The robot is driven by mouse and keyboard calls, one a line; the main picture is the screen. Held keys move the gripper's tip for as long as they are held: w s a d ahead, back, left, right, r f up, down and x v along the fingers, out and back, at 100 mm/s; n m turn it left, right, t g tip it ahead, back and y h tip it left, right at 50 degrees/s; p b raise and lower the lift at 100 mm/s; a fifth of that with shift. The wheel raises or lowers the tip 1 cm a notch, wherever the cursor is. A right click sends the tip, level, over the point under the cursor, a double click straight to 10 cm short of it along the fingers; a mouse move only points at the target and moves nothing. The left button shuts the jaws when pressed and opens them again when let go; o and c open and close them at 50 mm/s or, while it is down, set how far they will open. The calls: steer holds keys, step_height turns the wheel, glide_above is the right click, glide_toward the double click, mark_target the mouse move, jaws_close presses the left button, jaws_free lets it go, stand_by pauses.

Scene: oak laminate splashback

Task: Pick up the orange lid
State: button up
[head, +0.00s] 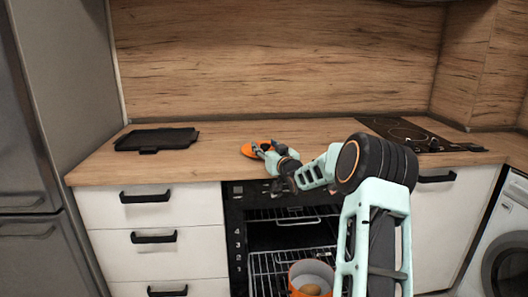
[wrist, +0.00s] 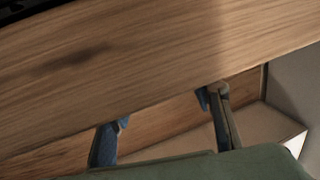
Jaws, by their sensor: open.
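The orange lid (head: 247,151) lies on the wooden countertop near its front edge in the head view. My gripper (head: 264,149) is at the lid's right side, its fingers overlapping part of it in the picture. I cannot tell whether they touch it. In the wrist view my gripper (wrist: 163,108) has its two bluish fingers spread apart, with nothing seen between them but wood surfaces. The lid does not show in the wrist view.
A black tray (head: 156,139) lies on the left of the countertop (head: 215,137). A dark cooktop (head: 408,134) is at the right. Below, the oven (head: 240,240) stands open with racks, and an orange-rimmed pot (head: 296,281) holds a brownish round item. The counter behind the lid is clear.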

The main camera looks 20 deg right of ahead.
steer(key=shift+w, duration=0.1)
steer(key=c, duration=1.2)
jaws_close()
steer(key=shift+r, duration=0.15)
